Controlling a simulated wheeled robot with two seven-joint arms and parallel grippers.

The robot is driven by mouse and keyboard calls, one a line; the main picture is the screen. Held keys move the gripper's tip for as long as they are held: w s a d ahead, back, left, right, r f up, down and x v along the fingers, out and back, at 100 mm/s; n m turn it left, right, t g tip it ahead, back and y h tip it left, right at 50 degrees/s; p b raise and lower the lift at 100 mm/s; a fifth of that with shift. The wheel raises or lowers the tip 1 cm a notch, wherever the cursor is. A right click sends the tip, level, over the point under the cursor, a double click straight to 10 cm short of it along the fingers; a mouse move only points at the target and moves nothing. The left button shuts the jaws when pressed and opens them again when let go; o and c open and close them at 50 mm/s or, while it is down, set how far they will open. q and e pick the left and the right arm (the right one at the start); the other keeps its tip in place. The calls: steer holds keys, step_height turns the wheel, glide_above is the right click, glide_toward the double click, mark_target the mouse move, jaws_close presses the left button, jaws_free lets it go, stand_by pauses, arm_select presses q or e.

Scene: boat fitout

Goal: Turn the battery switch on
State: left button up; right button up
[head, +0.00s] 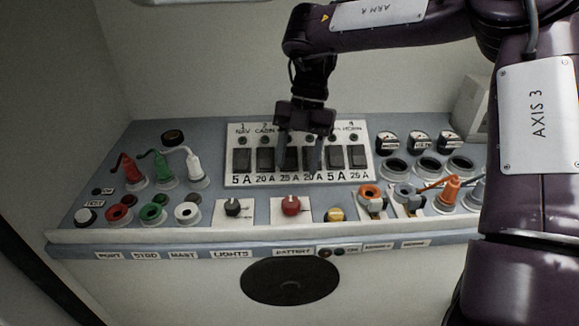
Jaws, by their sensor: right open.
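The battery switch appears as a red rotary knob (291,205) on a white plate on the sloped console, above a label reading BATTERY (293,252). The exact position of its pointer is too small to tell. My right gripper (301,163) hangs down from above in front of the breaker panel, its fingers apart and empty. In the picture it is above the red knob and apart from it. It hides part of the middle breakers. My left gripper is not in view.
A white breaker panel (240,180) with black rockers stands behind the knob. A black knob (233,207) is to its left and a yellow button (336,214) to its right. Coloured plugs and sockets (160,165) fill the left side. Round gauges (421,142) are at the right.

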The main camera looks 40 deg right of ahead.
mark_target(291, 201)
steer(key=shift+s+a+f+p, duration=0.2)
steer(key=shift+s+a+f, duration=0.25)
steer(key=shift+s+a, duration=0.15)
steer(key=shift+s+a+f+p, duration=0.2)
steer(key=shift+s+a+f, duration=0.2)
steer(key=shift+s+a, duration=0.2)
steer(key=p+x, duration=0.1)
steer(key=x, duration=0.1)
steer(key=shift+f, duration=0.35)
steer(key=shift+a+f, duration=0.2)
steer(key=shift+f, duration=0.95)
steer(key=c, duration=0.9)
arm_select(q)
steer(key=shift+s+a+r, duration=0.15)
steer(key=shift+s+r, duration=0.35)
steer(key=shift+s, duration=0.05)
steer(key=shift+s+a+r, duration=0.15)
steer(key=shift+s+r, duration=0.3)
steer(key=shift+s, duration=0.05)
arm_select(e)
steer(key=shift+c, duration=0.3)
